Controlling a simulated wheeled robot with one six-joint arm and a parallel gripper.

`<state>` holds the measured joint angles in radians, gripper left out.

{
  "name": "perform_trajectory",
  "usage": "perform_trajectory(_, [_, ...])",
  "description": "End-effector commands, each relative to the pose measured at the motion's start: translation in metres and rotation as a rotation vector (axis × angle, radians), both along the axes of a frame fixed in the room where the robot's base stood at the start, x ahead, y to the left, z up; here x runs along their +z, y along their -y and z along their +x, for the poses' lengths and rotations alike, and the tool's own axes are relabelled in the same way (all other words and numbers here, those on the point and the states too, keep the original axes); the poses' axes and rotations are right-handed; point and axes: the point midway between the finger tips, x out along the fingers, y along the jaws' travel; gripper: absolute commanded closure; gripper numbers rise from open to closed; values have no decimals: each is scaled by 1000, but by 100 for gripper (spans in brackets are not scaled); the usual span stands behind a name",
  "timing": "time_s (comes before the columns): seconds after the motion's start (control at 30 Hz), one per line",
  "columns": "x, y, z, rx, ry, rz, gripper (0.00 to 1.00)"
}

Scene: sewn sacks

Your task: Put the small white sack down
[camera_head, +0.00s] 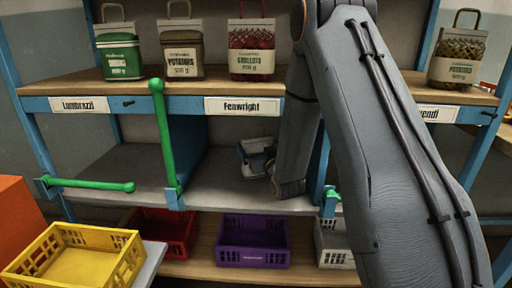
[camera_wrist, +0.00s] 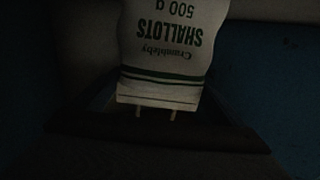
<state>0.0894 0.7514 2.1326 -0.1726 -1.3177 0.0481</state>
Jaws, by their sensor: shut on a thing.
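The small white sack (camera_wrist: 165,50) fills the upper middle of the wrist view. It has green stripes, and its print reads "Shallots 500 g" upside down. Two pale handle ends stick out of its near edge toward my gripper (camera_wrist: 155,130), which is dark and hard to make out. My gripper is shut on the sack by its handle. In the head view my arm reaches into the middle shelf bay under the "Fenwright" label, and a small pale and dark shape shows at its end. I cannot tell whether the sack touches the shelf.
Blue dividers (camera_head: 187,150) flank the bay. A green upright bar (camera_head: 162,135) and a green level bar (camera_head: 95,185) stand at its left. Several sacks line the top shelf (camera_head: 205,88). Below are a red crate (camera_head: 165,228), a purple crate (camera_head: 252,243) and a yellow crate (camera_head: 75,258).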

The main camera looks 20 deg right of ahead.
Motion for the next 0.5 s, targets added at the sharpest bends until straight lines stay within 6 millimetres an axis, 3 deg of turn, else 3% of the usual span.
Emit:
perform_trajectory(0.3, [-1, 0, 1, 1, 4, 0, 66])
perform_trajectory(0.33, [-3, 0, 0, 1, 1, 0, 5])
perform_trajectory(0.37, [-2, 0, 0, 1, 1, 0, 0])
perform_trajectory(0.5, [-2, 0, 0, 1, 1, 0, 0])
